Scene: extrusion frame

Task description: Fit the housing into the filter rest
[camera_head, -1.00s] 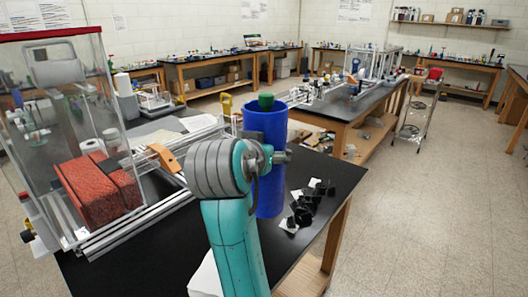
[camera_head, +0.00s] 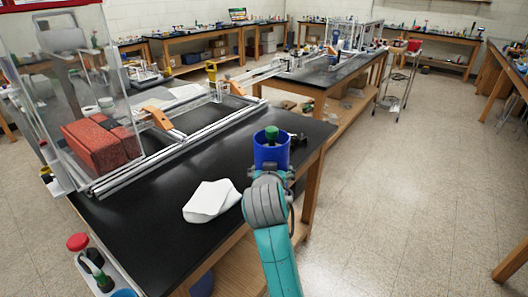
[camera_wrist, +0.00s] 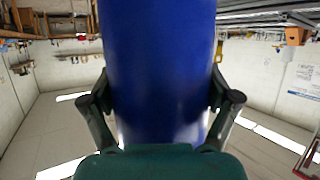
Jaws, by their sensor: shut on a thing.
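The blue cylindrical housing (camera_head: 270,155) with a green piece (camera_head: 271,133) at its top is upright in the head view, near the black table's right edge. My gripper (camera_wrist: 163,100) is shut on the housing, one finger on each side, in the wrist view; there the housing's blue wall (camera_wrist: 160,50) fills the middle. My arm hides the housing's lower part in the head view. An aluminium extrusion frame (camera_head: 190,140) lies on the table to the left, with orange brackets (camera_head: 157,117) on it. I cannot tell which part is the filter rest.
A clear case with a red block (camera_head: 100,147) stands at the table's left end. A crumpled white sheet (camera_head: 210,201) lies on the bare black tabletop (camera_head: 150,215). Dark small parts lie partly hidden behind the housing. Open floor (camera_head: 400,190) is on the right.

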